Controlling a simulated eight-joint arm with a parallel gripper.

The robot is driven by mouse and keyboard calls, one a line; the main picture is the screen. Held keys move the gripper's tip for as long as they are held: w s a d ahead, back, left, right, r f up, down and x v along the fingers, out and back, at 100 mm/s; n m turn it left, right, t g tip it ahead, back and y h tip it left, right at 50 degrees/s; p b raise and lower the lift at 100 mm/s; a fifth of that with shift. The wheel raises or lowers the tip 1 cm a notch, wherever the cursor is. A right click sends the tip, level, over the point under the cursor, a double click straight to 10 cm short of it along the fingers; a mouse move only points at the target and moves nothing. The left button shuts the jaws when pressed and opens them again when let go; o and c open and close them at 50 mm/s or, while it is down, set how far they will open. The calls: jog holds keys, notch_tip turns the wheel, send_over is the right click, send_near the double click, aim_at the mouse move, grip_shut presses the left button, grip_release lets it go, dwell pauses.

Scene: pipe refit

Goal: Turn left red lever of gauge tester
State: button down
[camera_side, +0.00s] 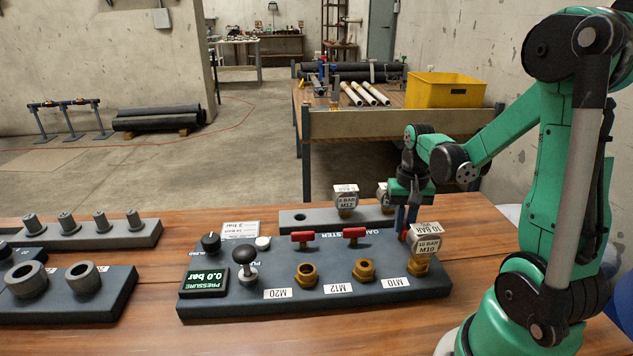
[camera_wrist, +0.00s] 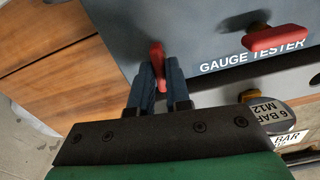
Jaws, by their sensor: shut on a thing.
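The gauge tester (camera_side: 318,268) is a dark grey block on the wooden table. Two red levers, one at the left (camera_side: 302,237) and one in the middle (camera_side: 354,233), lie crosswise on it. A third red lever (camera_wrist: 157,57), behind the M10 port, is between my gripper's fingers, and my gripper (camera_wrist: 160,85) is shut on it. In the wrist view this lever is the left one and stands roughly at right angles to the neighbouring red lever (camera_wrist: 277,39). In the side view my gripper (camera_side: 403,228) reaches down behind the 10 BAR M10 gauge (camera_side: 427,242), which partly hides the held lever.
The M20 (camera_side: 306,275) and M12 (camera_side: 364,270) brass ports are empty. The pressure display (camera_side: 204,282) reads 0.0 bar. A pump knob (camera_side: 245,258) rises at the left. A rack with gauges (camera_side: 345,202) stands close behind. Fitting blocks (camera_side: 70,305) lie left.

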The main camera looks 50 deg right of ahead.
jog(key=shift+n, duration=0.7)
jog(key=c, duration=0.8)
grip_release()
jog(key=shift+c, duration=0.2)
jog(key=shift+r, duration=0.1)
jog(key=shift+r, duration=2.7)
